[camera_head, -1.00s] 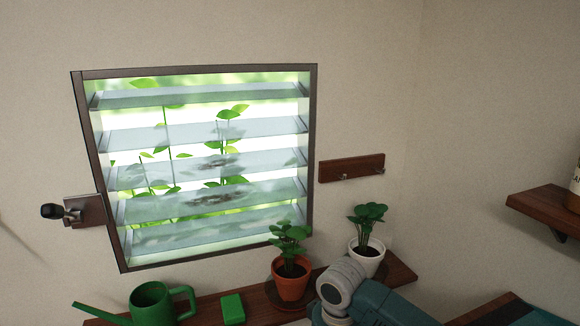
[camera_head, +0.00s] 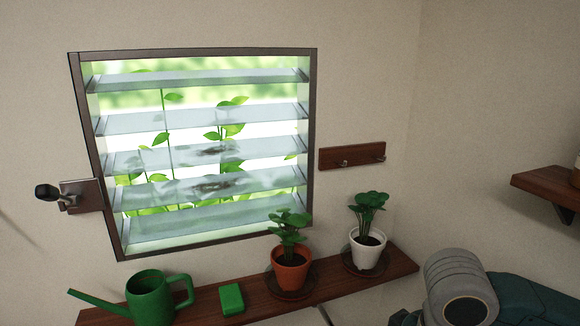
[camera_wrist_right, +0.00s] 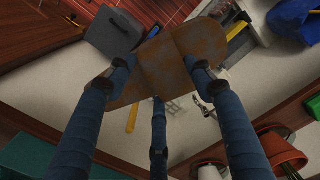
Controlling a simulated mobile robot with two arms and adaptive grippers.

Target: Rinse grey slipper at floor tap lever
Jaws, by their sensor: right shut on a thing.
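In the right wrist view my right gripper (camera_wrist_right: 160,88) has its blue fingers closed around a flat, slipper-shaped thing (camera_wrist_right: 186,52). Its visible surface is brown and blotchy rather than plain grey, and the fingers cover parts of its edges. I take it to be the slipper. A small metal fitting (camera_wrist_right: 205,108) shows just beyond it. I cannot tell whether that is the floor tap lever. In the head view only part of my right arm shows at the lower right, without its gripper. My left gripper is in neither view.
A wooden shelf (camera_head: 398,265) under the louvred window (camera_head: 205,150) holds a green watering can (camera_head: 150,296), a green block (camera_head: 231,299), a terracotta pot (camera_head: 291,272) and a white pot (camera_head: 367,250). A hook rail (camera_head: 352,156) and another shelf (camera_head: 545,190) are on the walls.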

